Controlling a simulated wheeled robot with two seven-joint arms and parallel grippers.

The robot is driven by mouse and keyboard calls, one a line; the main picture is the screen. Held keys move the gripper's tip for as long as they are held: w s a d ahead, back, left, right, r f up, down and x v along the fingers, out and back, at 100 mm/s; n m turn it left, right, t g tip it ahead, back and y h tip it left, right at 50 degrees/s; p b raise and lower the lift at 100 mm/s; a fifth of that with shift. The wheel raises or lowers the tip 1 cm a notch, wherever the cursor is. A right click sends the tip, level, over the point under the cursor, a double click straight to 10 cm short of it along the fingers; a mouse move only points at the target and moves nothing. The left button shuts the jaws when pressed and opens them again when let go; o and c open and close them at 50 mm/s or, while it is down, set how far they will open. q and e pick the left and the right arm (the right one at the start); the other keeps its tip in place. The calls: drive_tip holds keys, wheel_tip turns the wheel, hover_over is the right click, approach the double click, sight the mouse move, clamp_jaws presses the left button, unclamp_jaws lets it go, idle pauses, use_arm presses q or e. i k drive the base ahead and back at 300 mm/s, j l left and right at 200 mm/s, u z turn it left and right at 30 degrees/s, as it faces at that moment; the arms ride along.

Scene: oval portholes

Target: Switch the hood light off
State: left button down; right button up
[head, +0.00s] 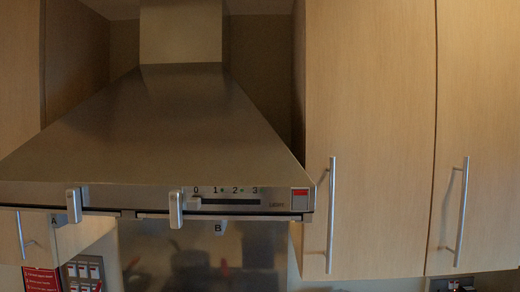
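The range hood (150,130) is a brushed-metal canopy filling the left and middle of the head view. Its front strip carries a small switch (300,199) at the right end, red along its top and pale grey below. Small lettering, too blurred to read surely, stands just left of the switch. A slider knob (194,203) sits at the left end of a dark slot, under the 0 of a scale marked 0 to 3. Neither of my grippers is in view.
Two upright metal grips, one at the left (74,205) and one near the middle (176,209), stand out from the hood's front edge. Labels A and B are below. Tall wooden cupboard doors (375,110) with bar handles (332,215) stand close on the right.

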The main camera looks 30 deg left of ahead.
sight(300, 197)
drive_tip(key=u, duration=0.4)
drive_tip(key=j+u, duration=0.1)
drive_tip(key=u, duration=0.7)
drive_tip(key=i+u, duration=0.1)
drive_tip(key=u, duration=0.3)
drive_tip(key=i+j+z, duration=0.1)
drive_tip(key=j+z, duration=0.9)
drive_tip(key=j, duration=0.15)
